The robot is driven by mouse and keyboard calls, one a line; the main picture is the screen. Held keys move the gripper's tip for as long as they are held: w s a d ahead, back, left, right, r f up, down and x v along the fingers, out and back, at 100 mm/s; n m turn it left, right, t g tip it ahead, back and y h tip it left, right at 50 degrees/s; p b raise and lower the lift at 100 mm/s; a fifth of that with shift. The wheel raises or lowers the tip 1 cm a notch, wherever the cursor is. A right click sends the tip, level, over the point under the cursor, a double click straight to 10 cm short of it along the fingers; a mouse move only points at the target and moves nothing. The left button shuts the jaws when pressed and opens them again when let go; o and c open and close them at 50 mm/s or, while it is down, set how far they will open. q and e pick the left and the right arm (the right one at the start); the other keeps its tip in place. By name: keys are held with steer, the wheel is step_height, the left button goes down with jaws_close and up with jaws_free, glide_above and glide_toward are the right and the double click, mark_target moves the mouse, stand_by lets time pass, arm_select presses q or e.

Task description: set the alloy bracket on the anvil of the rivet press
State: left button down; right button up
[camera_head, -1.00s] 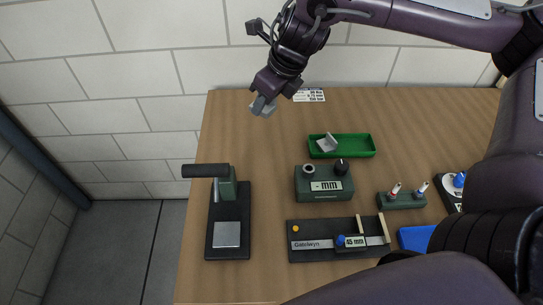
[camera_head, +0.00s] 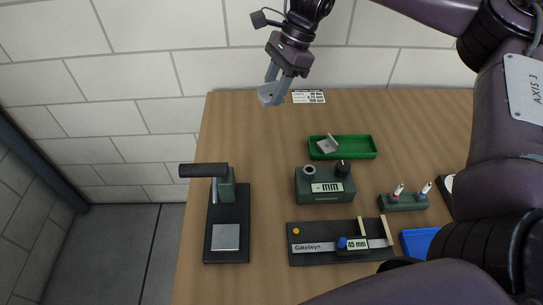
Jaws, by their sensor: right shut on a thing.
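My right gripper (camera_head: 276,84) is at the back of the table, its fingers pointing down. It is shut on a small grey alloy bracket (camera_head: 267,97), held above the tabletop. The rivet press (camera_head: 214,205) stands at the left front, with a black base, a green column and a dark handle. Its anvil, a bare square silver plate (camera_head: 226,237), lies at the front of the base. The gripper is behind and to the right of the press, well apart from it. Another grey bracket (camera_head: 327,144) lies tilted in a green tray. My left gripper is not in view.
The green tray (camera_head: 364,147) is right of centre. In front of it stand a green gauge box (camera_head: 324,187), a black measuring fixture (camera_head: 303,256) and a small holder with drivers (camera_head: 402,203). A blue tray (camera_head: 417,241) is at the right. The table behind the press is clear.

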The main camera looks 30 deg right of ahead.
steer(key=b, duration=0.5)
glide_above(269, 159)
steer(key=d, duration=0.2)
step_height(269, 159, down, 15)
steer(key=shift+a+f, duration=0.15)
steer(key=shift+f, duration=0.05)
step_height(269, 159, down, 4)
steer(key=shift+r+b, duration=0.15)
steer(key=shift+b, duration=0.4)
steer(key=shift+w+f, duration=0.1)
steer(key=shift+f, duration=0.35)
steer(key=o, duration=1)
